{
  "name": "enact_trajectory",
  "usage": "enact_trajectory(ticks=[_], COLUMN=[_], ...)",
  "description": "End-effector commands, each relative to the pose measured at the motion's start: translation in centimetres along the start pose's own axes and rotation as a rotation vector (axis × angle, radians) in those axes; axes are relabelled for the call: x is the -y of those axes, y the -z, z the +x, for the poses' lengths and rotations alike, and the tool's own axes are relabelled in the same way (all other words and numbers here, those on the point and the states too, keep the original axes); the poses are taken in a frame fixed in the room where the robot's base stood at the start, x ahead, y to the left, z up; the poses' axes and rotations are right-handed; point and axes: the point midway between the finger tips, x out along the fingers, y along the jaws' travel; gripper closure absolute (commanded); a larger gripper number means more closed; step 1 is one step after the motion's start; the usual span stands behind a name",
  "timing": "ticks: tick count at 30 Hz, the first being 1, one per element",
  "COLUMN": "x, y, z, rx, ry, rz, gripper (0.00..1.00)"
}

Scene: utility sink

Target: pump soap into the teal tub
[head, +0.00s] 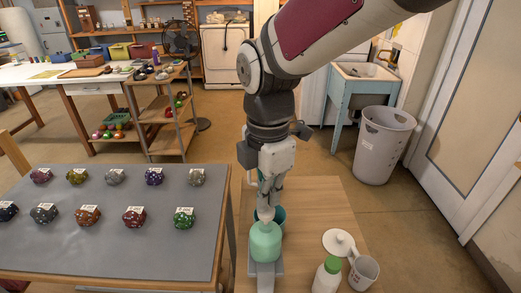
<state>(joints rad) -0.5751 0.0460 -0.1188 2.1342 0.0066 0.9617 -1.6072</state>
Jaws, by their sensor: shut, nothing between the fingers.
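My gripper (267,203) points down, shut and empty, directly over the pump head. Its fingertips are at or just above the pump; I cannot tell whether they touch it.
A white lid (339,242), a white mug (363,272) and a white bottle with a green cap (327,275) stand to the right. A grey table (140,240) with several dark labelled lumps is at left. The table's right rear is clear.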

Motion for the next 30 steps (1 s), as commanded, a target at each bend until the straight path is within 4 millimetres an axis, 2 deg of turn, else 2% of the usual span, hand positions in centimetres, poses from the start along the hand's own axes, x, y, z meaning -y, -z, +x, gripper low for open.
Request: enact_trajectory(ticks=[21, 30], x=[0.0, 0.0], y=[0.0, 0.0], z=[2.4, 2.2], rx=[0.000, 0.000], ry=[0.001, 0.001], rz=[0.000, 0.000], gripper=[1.00, 1.00])
